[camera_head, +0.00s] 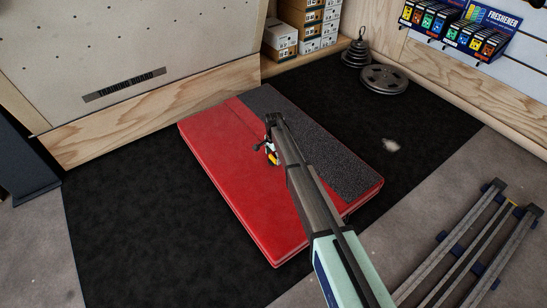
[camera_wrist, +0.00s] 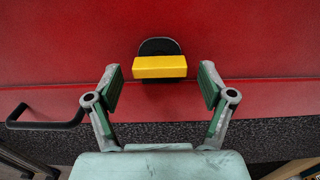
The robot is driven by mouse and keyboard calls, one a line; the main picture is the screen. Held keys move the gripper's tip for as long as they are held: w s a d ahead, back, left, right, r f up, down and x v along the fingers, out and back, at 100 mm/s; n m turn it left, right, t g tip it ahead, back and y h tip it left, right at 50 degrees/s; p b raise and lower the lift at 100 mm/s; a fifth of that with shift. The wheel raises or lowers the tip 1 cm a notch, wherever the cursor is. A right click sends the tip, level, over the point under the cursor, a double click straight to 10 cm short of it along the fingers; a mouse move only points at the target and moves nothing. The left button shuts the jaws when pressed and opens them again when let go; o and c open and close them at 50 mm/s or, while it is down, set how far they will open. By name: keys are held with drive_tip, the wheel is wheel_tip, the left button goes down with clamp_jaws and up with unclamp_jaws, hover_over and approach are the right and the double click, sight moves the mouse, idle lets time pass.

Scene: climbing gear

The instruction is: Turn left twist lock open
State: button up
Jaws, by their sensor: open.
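A twist lock with a yellow bar-shaped knob (camera_wrist: 160,67) on a black rounded base (camera_wrist: 160,46) sits on the red crash pad (camera_wrist: 60,40) in the wrist view. The bar lies crosswise in that picture. My gripper (camera_wrist: 161,78) is open and empty. Its green-padded fingers stand left and right of the knob, with a gap on each side. In the head view my gripper (camera_head: 271,152) is over the middle of the red pad (camera_head: 215,160). A small yellow patch shows there, but I cannot tell whether it is the lock.
A black handle (camera_wrist: 45,124) is at the left of the wrist view. A training board (camera_head: 150,50) stands behind the pad. Weight plates (camera_head: 384,79), shoe boxes (camera_head: 281,36) and a freshener rack (camera_head: 455,30) are at the back. Metal rails (camera_head: 470,250) stand front right. Dark floor left of the pad is clear.

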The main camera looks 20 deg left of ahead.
drive_tip(key=c, duration=1.2)
drive_tip(key=shift+o, duration=0.2)
